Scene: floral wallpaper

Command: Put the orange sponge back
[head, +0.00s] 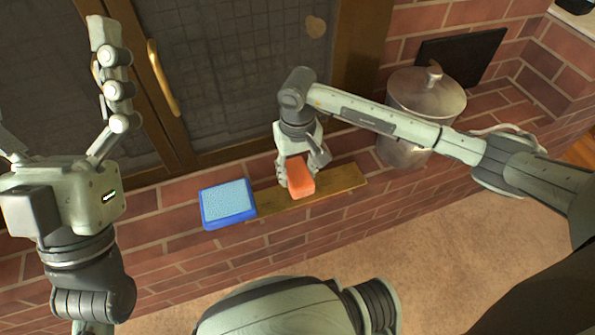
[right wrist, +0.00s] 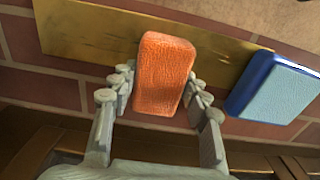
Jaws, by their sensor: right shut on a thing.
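The orange sponge (head: 300,178) is a small block over the wooden board (head: 346,181) on the brick ledge. My right gripper (head: 303,170) is shut on the sponge, with a finger on each side of it. In the right wrist view the sponge (right wrist: 164,75) sits between the fingers of my right gripper (right wrist: 158,88), in front of the board (right wrist: 80,31). I cannot tell whether the sponge touches the board. My left gripper (head: 112,90) is raised at the left with its fingers spread open and empty.
A blue sponge-like block (head: 228,203) lies at the board's left end; it also shows in the right wrist view (right wrist: 277,92). A metal pot with a lid (head: 424,100) stands right of the board. A dark glass door with a brass handle (head: 163,78) is behind the ledge.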

